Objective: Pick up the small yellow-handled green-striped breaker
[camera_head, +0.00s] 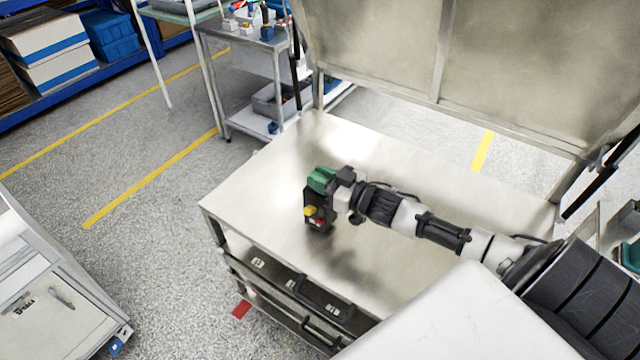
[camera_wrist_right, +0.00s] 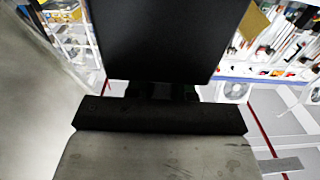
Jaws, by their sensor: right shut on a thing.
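The breaker (camera_head: 318,208) is a small dark upright block with a green part at its top and a yellow handle on its front, plus a small red spot. It is at the middle of the metal table, in the head view. My right gripper (camera_head: 340,184) comes in from the right and is shut on the breaker's upper part. I cannot tell whether the breaker's base touches the table. In the right wrist view a large black face (camera_wrist_right: 155,40), probably the breaker's, fills the upper middle; the fingertips are not clear there. My left gripper is not in view.
The metal table (camera_head: 270,170) is otherwise bare around the breaker. A raised metal panel (camera_head: 385,45) stands along its back edge. A workbench (camera_head: 245,50) with small items is behind, a white cabinet (camera_head: 60,310) at lower left, and blue shelving with boxes (camera_head: 45,40) at far left.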

